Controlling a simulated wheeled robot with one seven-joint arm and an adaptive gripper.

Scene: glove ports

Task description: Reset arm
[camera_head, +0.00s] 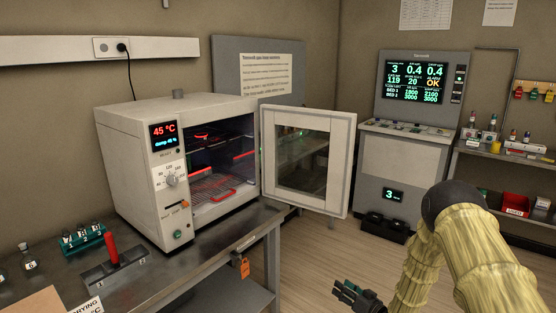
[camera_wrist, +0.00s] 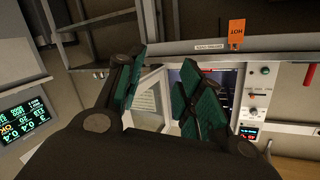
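My gripper (camera_head: 357,295) shows at the bottom of the head view, low in front of the bench and to the right of its edge. In the wrist view its green-padded fingers (camera_wrist: 160,85) stand apart, with nothing between them. My arm wears a pale yellow sleeve at the right of the head view. The white oven (camera_head: 175,165) stands on the bench with its glass door (camera_head: 302,160) swung open to the right. A wire rack with a red handle shows inside. The oven also shows upside down in the wrist view (camera_wrist: 254,100). My gripper is apart from the oven.
The metal bench (camera_head: 215,240) carries a green vial rack (camera_head: 82,238) and a red-handled fixture (camera_head: 113,255). An orange tag (camera_head: 245,267) hangs from its edge. A grey console (camera_head: 400,165) stands behind, and a shelf (camera_head: 510,165) stands at right. Open floor lies between bench and console.

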